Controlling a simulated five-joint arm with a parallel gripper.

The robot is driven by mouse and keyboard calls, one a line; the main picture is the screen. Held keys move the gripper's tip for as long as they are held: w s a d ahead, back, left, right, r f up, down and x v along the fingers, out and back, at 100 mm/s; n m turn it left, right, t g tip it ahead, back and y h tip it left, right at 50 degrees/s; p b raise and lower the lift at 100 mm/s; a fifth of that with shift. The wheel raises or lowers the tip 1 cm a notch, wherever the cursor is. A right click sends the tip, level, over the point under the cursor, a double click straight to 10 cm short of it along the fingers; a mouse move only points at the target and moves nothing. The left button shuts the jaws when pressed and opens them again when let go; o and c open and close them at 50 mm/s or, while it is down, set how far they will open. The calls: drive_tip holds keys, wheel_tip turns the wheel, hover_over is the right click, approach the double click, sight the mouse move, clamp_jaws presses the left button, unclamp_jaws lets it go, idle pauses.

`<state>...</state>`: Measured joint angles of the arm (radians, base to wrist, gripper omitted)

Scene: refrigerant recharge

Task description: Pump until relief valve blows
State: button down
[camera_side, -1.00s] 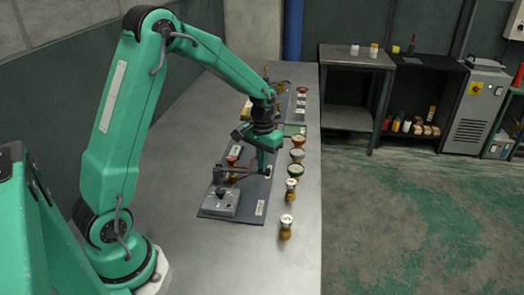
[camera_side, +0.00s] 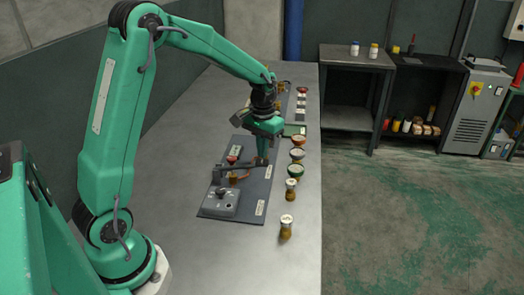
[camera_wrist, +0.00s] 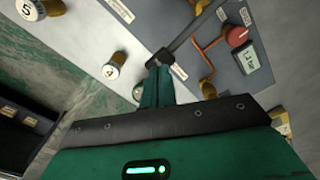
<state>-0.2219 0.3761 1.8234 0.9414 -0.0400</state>
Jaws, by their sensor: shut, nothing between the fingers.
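A dark bar-like lever (camera_side: 238,168) runs across the grey panel (camera_side: 228,212) on the bench, and it also shows in the wrist view (camera_wrist: 192,32). My gripper (camera_side: 262,159) is shut and empty; its fingertips are at the lever's free end, and in the wrist view (camera_wrist: 156,66) they appear to meet it. Whether they touch is unclear. A grey box with a knob (camera_side: 222,202) sits at the panel's near end. A red-topped part (camera_side: 232,160), likely the relief valve, stands behind the lever with orange piping; its red top shows in the wrist view (camera_wrist: 236,36), beside a small display (camera_wrist: 247,60).
Brown bottles with white caps (camera_side: 291,189) (camera_side: 286,226) stand right of the panel, near the bench's right edge. Several round pots (camera_side: 298,140) line up behind them. The near bench top (camera_side: 225,265) is clear. A grey shelf (camera_side: 355,90) stands beyond.

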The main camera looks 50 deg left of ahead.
sight(262, 161)
drive_tip(key=shift+f, duration=2.55)
drive_tip(key=shift+r, duration=2.65)
drive_tip(key=shift+f, duration=0.15)
drive_tip(key=shift+f, duration=2.55)
drive_tip(key=shift+r, duration=2.7)
